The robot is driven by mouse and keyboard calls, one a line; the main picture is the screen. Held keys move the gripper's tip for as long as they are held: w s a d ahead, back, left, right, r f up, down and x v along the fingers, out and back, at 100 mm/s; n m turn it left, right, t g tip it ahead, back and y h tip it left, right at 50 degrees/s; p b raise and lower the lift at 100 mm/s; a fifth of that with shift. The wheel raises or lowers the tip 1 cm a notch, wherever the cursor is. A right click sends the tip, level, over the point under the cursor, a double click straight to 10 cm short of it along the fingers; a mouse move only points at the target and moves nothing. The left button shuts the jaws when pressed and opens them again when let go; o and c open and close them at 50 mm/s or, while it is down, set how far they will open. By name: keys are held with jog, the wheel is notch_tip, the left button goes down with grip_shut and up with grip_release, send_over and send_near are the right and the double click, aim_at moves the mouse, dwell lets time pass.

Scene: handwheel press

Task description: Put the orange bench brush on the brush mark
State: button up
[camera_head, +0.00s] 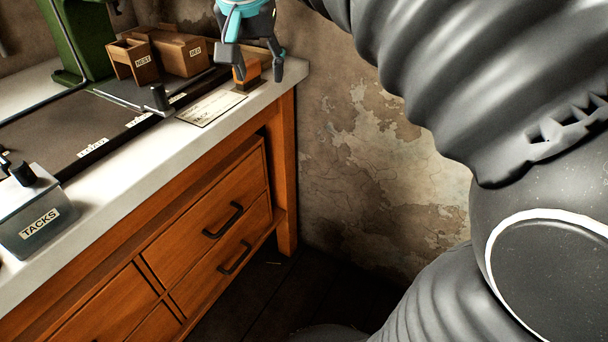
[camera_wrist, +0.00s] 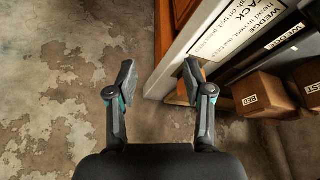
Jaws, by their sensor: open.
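My gripper (camera_head: 254,70) is open at the far right end of the bench, near the wall. An orange block-like thing with a dark base (camera_head: 246,74), perhaps the orange bench brush, stands on the bench corner behind and between the fingers. In the wrist view an orange patch (camera_wrist: 183,92) shows beside the right finger, which partly hides it. I cannot tell whether they touch. I cannot make out a brush mark.
A printed card (camera_head: 211,107) lies on the bench (camera_head: 100,170) near that corner. A dark mat (camera_head: 70,140) with labels, brown bins (camera_head: 182,56), a green press frame (camera_head: 88,40) and a TACKS box (camera_head: 36,222) are to the left. Drawer handles (camera_head: 223,220) protrude in front.

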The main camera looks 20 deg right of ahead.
jog(key=s+f+n+t+y, duration=0.1)
jog(key=s+f+n, duration=0.4)
jog(key=s+f, duration=1.2)
notch_tip(320, 180, down, 2)
jog(key=shift+s+d+f+n+t+y, duration=0.1)
jog(key=shift+s+d+n+t+y, duration=0.1)
jog(key=shift+d+n+t+y, duration=0.25)
